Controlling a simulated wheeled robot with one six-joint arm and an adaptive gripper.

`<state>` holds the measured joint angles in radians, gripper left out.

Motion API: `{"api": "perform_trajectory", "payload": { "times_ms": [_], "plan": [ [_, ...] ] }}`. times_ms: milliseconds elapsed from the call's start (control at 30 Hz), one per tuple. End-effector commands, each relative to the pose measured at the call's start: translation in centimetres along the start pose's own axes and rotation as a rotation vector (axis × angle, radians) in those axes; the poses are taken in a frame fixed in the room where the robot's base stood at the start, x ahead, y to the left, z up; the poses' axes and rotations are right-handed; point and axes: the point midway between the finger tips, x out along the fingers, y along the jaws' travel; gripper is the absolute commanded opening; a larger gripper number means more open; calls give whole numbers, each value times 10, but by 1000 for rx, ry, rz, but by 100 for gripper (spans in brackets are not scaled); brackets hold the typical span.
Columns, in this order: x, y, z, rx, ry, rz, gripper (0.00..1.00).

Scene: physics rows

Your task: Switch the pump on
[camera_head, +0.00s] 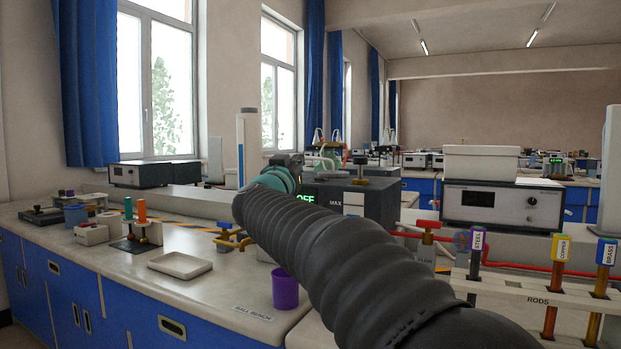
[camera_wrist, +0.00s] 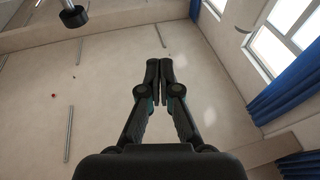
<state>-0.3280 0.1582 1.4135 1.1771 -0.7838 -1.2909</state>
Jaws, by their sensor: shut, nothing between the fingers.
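A dark grey box (camera_head: 378,204), which looks like the pump, stands on the bench just right of centre in the head view. Its lit green display (camera_head: 305,198) reads OFF, and a "MAX" label shows beside it. My arm crosses in front and hides its lower left part, so I cannot make out a switch. My gripper (camera_wrist: 160,70) is shut and empty in the wrist view, with ceiling and walls behind it. In the head view the arm's teal wrist end is left of the box; the fingers are not clear there.
A purple cup (camera_head: 285,289) and a white tray (camera_head: 180,265) are on the bench left of my arm. A red-handled valve (camera_head: 428,232) and a rod rack (camera_head: 520,293) stand to the right. A power unit (camera_head: 503,206) is behind. A dark object (camera_wrist: 74,14) shows in the wrist view.

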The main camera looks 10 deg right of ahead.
Motion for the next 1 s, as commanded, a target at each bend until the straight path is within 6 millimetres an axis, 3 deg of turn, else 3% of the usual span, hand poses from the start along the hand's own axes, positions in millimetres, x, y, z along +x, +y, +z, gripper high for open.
{"api": "perform_trajectory", "payload": {
  "times_ms": [200,700,867,1000],
  "plan": [
    [10,-3,20,-36,-48,177,0],
    [13,-1,24,-45,-60,208,0],
    [29,3,24,-44,-60,209,0],
    [54,8,26,-46,-59,210,0]
  ]
}}
